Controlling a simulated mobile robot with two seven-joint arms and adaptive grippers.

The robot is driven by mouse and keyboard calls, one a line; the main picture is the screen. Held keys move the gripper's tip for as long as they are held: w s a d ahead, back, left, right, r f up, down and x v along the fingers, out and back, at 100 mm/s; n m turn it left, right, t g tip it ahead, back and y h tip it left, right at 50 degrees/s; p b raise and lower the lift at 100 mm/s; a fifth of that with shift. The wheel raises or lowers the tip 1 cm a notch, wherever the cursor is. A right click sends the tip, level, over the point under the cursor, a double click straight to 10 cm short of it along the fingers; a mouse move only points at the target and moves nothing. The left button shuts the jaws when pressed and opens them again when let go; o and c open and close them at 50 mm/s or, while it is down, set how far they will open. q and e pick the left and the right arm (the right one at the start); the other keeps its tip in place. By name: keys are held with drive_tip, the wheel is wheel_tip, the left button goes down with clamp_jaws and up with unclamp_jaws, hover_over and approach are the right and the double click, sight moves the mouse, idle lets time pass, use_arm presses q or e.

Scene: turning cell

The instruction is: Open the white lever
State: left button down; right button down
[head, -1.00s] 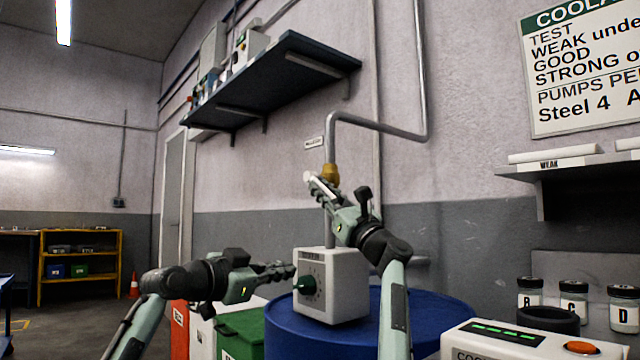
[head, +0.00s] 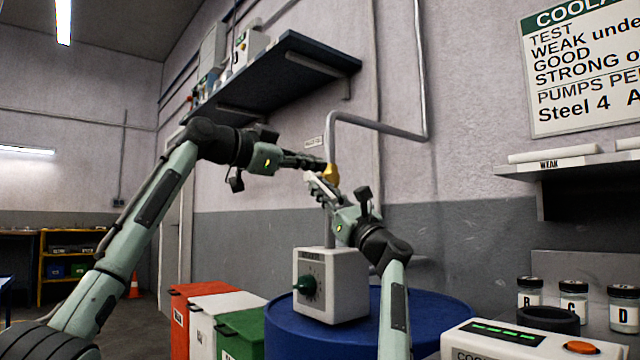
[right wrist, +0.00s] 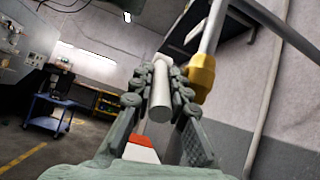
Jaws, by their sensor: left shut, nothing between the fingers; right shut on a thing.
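The white lever (right wrist: 160,92) is a pale rod at the brass valve (right wrist: 203,76) on the grey pipe. In the right wrist view it lies between the fingers of my right gripper (right wrist: 160,100), which is shut on it. In the head view, my right gripper (head: 314,182) is just below and left of the brass valve (head: 332,174). There the lever is mostly hidden by the fingers. My left gripper (head: 322,166) is shut and empty, its tips close to the valve and above the right gripper. I cannot tell if it touches the valve.
Red, white and green bins (head: 240,332) stand left of the drum. A dark shelf (head: 300,72) hangs above. A white console (head: 500,342) is at right front.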

use_arm(q)
drive_tip(key=shift+w+d+f, duration=0.25)
drive_tip(key=shift+w+f, duration=0.3)
drive_tip(key=shift+w, duration=0.15)
drive_tip(key=shift+w+d+f, duration=0.3)
drive_tip(key=shift+w+f, duration=0.25)
drive_tip(key=shift+w, duration=0.1)
drive_tip(key=shift+w+d+f, duration=0.25)
drive_tip(key=shift+w+f, duration=0.3)
drive_tip(key=shift+w, duration=0.15)
